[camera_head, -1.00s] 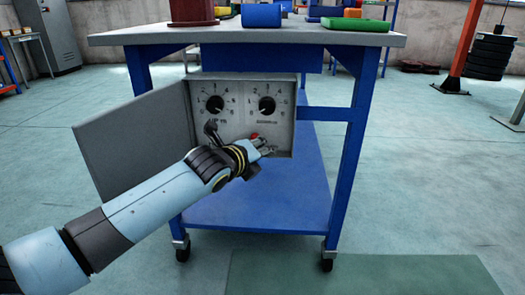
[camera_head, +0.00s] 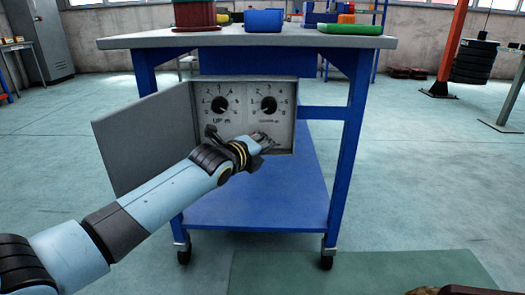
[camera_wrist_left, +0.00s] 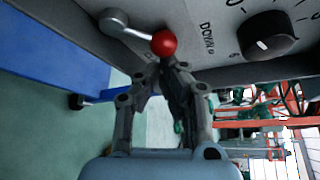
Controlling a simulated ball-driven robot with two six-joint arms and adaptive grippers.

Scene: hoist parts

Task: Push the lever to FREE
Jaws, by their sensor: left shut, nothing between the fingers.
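The lever is a short grey arm with a red ball knob (camera_wrist_left: 164,42) on the face of a grey control box (camera_wrist_left: 235,72) in the left wrist view. Its pivot is at the upper left of that view. In the head view my left gripper (camera_head: 268,143) covers the lever area at the lower right of the box. My left gripper (camera_wrist_left: 167,68) is shut and empty, its fingertips close to the red knob; whether they touch it I cannot tell. I cannot read a FREE label.
Two black dials (camera_head: 219,104) sit above the lever, and the box's door (camera_head: 145,140) hangs open to the left. The box is under a blue workbench with a grey top (camera_head: 350,42), carrying several coloured parts. A blue lower shelf (camera_head: 260,212) lies below.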

